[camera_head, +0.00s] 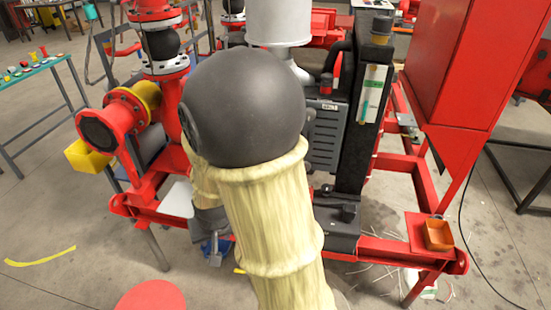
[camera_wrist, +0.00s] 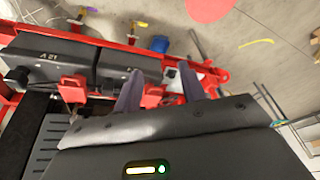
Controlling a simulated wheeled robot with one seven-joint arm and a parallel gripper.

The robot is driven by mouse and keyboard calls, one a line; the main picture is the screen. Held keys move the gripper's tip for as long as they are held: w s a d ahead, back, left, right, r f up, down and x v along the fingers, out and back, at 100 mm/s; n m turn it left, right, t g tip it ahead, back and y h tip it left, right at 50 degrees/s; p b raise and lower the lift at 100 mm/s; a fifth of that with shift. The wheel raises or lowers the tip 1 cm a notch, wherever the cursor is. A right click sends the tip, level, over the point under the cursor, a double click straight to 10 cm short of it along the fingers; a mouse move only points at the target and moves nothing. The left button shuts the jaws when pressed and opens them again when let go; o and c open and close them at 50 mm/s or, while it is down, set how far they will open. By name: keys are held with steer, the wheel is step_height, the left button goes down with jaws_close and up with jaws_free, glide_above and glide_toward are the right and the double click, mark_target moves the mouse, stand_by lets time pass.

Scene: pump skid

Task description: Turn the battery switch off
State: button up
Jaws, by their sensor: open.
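I cannot pick out the battery switch for certain in either view. In the wrist view, two dark batteries (camera_wrist: 52,54) marked 12 V sit side by side on the red skid frame. A red fitting (camera_wrist: 72,88) is at their near edge on the left, and a second red fitting (camera_wrist: 152,97) shows between my fingers. My gripper (camera_wrist: 160,68) is open, its two grey fingers apart with nothing seen held. I cannot tell whether they touch the red fitting. In the head view, my arm hides most of this area, with my wrist low beside the skid.
The red skid frame (camera_head: 378,248) runs across the front. A red cabinet (camera_head: 462,60) stands at right, with an orange tray (camera_head: 438,235) below it. A yellow box (camera_head: 86,157) hangs at left. A blue item (camera_wrist: 160,44) is beyond the batteries.

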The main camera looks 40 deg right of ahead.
steer(key=w+d+f+m+t+h, duration=0.1)
steer(key=w+d+f+m+h, duration=0.2)
steer(key=w+d+f, duration=0.3)
steer(key=w+d+f+m+t+h, duration=0.1)
steer(key=w+d+f+m+h, duration=0.3)
steer(key=d, duration=0.4)
steer(key=w+d+r+t+h, duration=0.1)
steer(key=d+t+h, duration=0.4)
steer(key=d, duration=0.5)
steer(key=shift+w+t+h+b, duration=0.4)
steer(key=shift+w+h, duration=0.3)
steer(key=shift+r, duration=0.1)
steer(key=p+x, duration=0.4)
steer(key=x, duration=1.3)
steer(key=shift+w, duration=0.2)
steer(key=shift+d, duration=0.15)
steer(key=shift+c, duration=0.2)
jaws_close()
